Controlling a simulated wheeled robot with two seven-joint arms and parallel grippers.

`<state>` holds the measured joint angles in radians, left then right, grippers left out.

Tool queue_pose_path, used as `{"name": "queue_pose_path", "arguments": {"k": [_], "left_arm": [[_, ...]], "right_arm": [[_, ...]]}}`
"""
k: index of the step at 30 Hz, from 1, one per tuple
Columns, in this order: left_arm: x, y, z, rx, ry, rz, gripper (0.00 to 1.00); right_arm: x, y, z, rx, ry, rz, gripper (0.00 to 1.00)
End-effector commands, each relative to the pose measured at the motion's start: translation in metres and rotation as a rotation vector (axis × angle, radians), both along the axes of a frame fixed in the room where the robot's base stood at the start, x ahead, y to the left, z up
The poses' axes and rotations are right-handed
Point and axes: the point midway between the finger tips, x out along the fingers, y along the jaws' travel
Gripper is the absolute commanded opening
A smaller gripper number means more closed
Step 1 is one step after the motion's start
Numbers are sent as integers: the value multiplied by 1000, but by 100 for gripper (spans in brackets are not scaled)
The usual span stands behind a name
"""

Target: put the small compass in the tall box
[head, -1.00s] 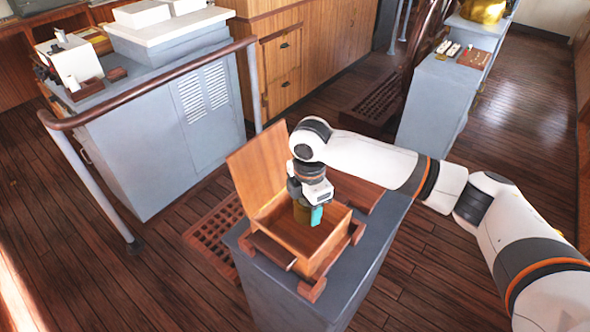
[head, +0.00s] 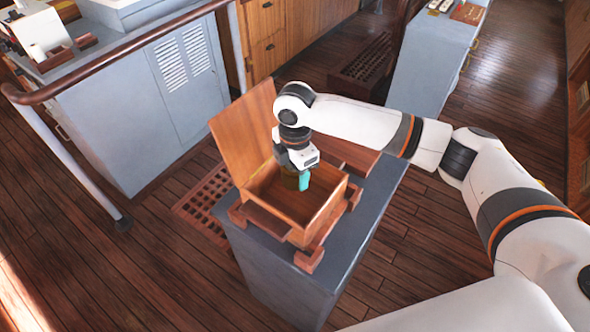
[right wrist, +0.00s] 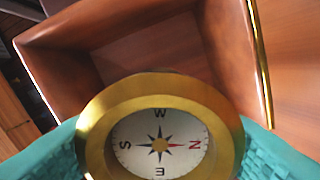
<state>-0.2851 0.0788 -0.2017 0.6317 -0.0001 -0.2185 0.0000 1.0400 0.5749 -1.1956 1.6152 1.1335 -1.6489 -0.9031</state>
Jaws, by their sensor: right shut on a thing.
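The tall box (head: 325,207) is wooden, with its lid (head: 243,137) standing open, and sits on a grey cabinet. My right gripper (head: 298,180) points down over the box opening, its teal fingers shut on the small compass. The compass (right wrist: 160,145) has a brass rim and a white dial with a needle rose, and shows between the teal fingers in the right wrist view. In that view the box's open inside (right wrist: 160,55) lies beyond the compass. In the head view the compass is mostly hidden by the gripper. My left gripper is not in view.
The grey cabinet (head: 285,275) under the box has a narrow free top. Wooden rails flank the box base. A handrail (head: 130,55) and a larger grey console (head: 150,110) stand at the left. Another grey cabinet (head: 435,60) stands at the back right.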

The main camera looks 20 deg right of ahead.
Motion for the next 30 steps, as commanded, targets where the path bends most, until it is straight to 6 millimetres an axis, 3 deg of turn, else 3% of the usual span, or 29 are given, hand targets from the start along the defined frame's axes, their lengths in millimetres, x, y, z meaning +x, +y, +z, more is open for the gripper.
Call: {"name": "queue_pose_path", "arguments": {"k": [4,13,30], "left_arm": [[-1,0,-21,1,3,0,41],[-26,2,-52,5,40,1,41],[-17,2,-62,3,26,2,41]], "right_arm": [[0,0,-18,0,-1,0,28],[0,0,-43,0,-1,1,28],[0,0,-88,0,0,-1,28]]}}
